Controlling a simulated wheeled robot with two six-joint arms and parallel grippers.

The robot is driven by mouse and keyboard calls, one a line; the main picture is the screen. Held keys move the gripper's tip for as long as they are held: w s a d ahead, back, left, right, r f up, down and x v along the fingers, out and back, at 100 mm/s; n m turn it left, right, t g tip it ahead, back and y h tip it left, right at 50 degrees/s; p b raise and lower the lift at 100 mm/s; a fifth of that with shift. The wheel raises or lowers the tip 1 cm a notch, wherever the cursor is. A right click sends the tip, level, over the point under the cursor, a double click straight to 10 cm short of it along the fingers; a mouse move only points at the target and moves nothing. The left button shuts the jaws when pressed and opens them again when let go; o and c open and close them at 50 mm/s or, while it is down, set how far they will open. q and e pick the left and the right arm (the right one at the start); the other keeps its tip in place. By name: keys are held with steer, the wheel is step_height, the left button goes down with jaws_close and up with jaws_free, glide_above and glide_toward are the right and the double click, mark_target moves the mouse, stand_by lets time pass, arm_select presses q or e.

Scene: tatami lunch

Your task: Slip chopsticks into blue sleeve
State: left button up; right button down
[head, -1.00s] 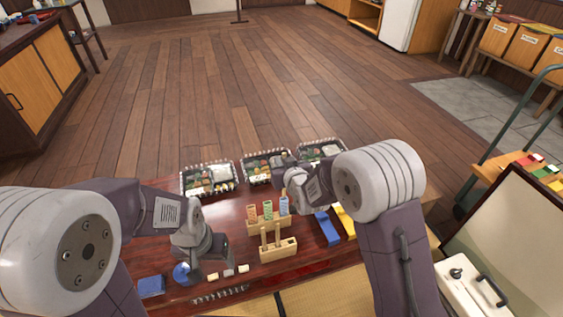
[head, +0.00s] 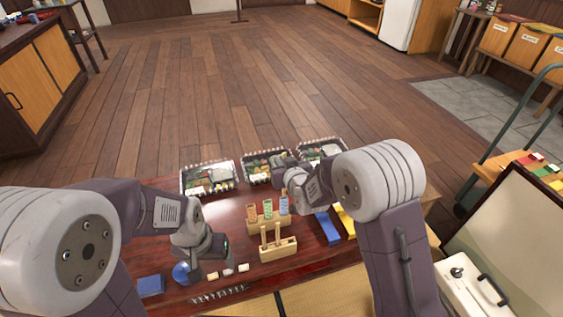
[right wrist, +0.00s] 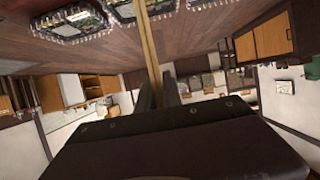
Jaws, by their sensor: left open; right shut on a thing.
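The blue sleeve (head: 284,204) stands upright at the right end of a wooden holder (head: 266,227), beside a green and an orange sleeve. My right gripper (head: 283,172) is above and behind the blue sleeve in the head view. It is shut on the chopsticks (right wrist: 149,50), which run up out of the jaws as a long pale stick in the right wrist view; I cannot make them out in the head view. My left gripper (head: 205,262) is open and empty over the table's front left, close to a blue round thing (head: 182,273).
Three filled bento trays (head: 207,178) line the table's back edge. A wooden block (head: 278,250) with upright pegs or sticks stands in front of the sleeves. A blue piece (head: 327,228) lies to the right. Small pale pieces (head: 228,272) lie at front left.

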steer(key=shift+f, duration=0.25)
stand_by(0.3)
steer(key=shift+f+b, duration=0.65)
steer(key=shift+b, duration=0.05)
steer(key=shift+f+b, duration=0.8)
steer(key=shift+f, duration=0.1)
steer(key=shift+f, duration=0.1)
steer(key=shift+f+b, duration=0.8)
steer(key=shift+f, duration=0.1)
steer(key=shift+f, duration=0.1)
steer(key=shift+f+b, duration=0.85)
steer(key=shift+f, duration=0.05)
